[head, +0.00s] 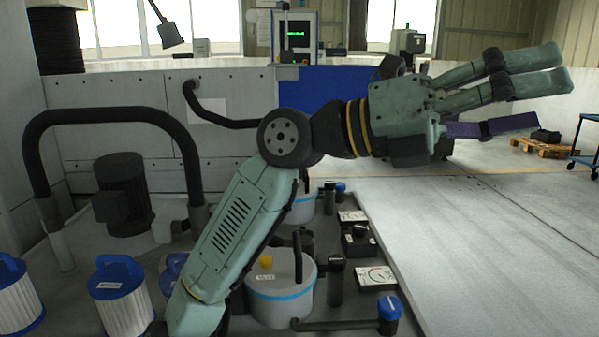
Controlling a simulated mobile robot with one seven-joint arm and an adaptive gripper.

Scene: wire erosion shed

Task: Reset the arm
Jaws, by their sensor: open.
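My arm rises from the bottom of the head view, bends at a round dark joint and reaches to the right. My gripper (552,95) is at its end, held level in the air above the pale floor. Two green fingers stretch right at the top, and a darker purple part stretches right below them, with a gap between. The gripper is open, and I see nothing held in it. It touches nothing that I can make out.
A black pipe (110,112) arches at the left. A blue trolley (588,150) and a pallet (540,147) stand at the right. The floor (470,230) is clear.

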